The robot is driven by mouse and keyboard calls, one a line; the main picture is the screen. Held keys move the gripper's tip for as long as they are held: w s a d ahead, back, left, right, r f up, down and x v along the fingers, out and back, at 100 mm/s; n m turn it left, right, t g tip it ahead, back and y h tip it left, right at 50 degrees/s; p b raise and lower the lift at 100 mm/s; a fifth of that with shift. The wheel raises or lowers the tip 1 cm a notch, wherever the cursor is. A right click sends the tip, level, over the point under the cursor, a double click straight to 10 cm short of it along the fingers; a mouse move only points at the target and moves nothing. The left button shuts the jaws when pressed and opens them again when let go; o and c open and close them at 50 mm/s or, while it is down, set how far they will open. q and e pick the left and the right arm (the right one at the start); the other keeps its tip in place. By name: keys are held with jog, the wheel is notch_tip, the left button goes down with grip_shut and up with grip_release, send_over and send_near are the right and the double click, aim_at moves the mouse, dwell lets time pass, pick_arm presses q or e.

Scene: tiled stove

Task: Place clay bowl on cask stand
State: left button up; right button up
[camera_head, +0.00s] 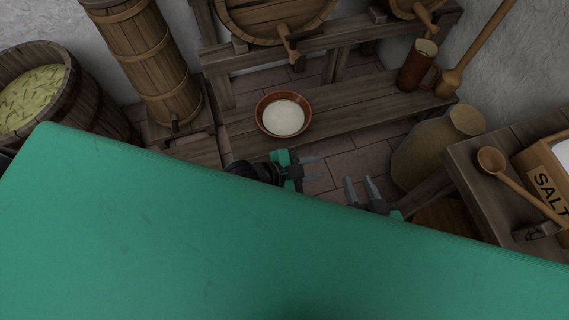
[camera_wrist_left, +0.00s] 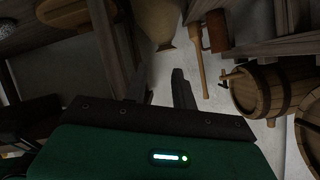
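The clay bowl (camera_head: 267,103), reddish brown with a pale whitish filling, sits upright on the low plank of the wooden cask stand (camera_head: 345,112), left of its middle. My left gripper (camera_head: 312,169) is below and right of the bowl, apart from it, with its fingers spread and nothing between them. My right gripper (camera_head: 362,189) is further right and lower, its two fingers apart and empty, over the floor beside the jar.
A cask (camera_head: 275,18) lies on the stand's upper beams. A tall churn (camera_head: 150,60) stands left. A clay jar (camera_head: 432,150) and a side table (camera_head: 490,200) with a ladle (camera_head: 520,183) are right.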

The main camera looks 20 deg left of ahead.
pick_arm(q)
jog(key=s+a+r+n+t+y, duration=0.3)
jog(key=s+a+r+n+t, duration=0.1)
jog(key=n, duration=0.8)
notch_tip(320, 180, up, 2)
jog(key=shift+s+a+r+n+t+y, duration=0.25)
jog(key=shift+a+t, duration=0.35)
jog(key=shift+a, duration=0.3)
jog(key=shift+f, duration=0.1)
